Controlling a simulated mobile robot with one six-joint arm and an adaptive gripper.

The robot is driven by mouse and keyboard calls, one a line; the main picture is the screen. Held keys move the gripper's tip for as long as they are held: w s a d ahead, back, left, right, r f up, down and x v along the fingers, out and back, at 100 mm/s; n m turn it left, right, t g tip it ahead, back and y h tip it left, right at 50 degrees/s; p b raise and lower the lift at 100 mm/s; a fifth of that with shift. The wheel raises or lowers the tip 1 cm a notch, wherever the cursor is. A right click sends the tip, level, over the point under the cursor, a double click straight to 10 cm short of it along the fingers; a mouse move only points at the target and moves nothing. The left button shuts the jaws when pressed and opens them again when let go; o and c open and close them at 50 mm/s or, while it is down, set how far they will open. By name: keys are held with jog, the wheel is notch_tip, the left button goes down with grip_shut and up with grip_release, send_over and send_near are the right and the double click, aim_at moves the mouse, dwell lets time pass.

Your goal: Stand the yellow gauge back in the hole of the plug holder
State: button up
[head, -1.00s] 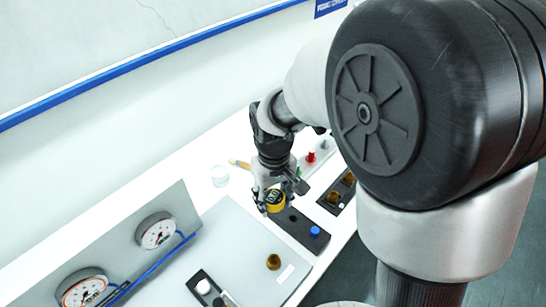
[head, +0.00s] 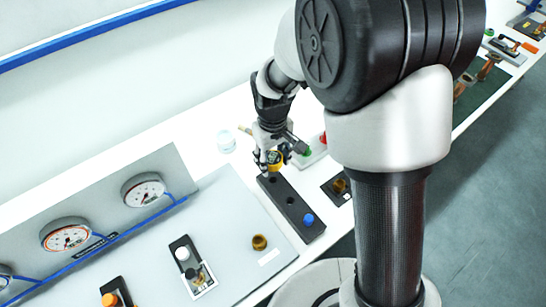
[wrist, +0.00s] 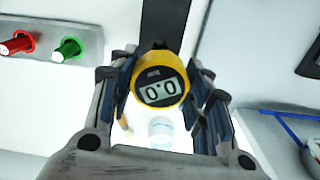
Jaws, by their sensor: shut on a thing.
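The yellow gauge (head: 275,160) has a round face, and its display reads 0.0 in the wrist view (wrist: 160,90). My gripper (head: 268,163) is shut on it, with a finger on each side of the gauge. The plug holder (head: 297,213) is a long black bar with a blue plug near its front end and dark open holes further back. The gauge is at the far end of the holder in the head view. Its lower end is hidden, and I cannot tell its height above the bar.
A grey tray with a red and a green plug (head: 306,152) stands just right of my gripper. A dark block with a brown knob (head: 340,186) lies right of the holder. A clear jar (head: 226,142) stands behind left. A grey panel with dials (head: 143,190) stands left.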

aim_at(273, 158)
jog(key=shift+f+b, duration=2.1)
jog(key=shift+f, duration=0.8)
jog(key=shift+f+b, duration=0.95)
jog(key=shift+f, duration=0.6)
jog(key=o, duration=1.3)
notch_tip(273, 158, up, 12)
jog(key=shift+r, duration=0.1)
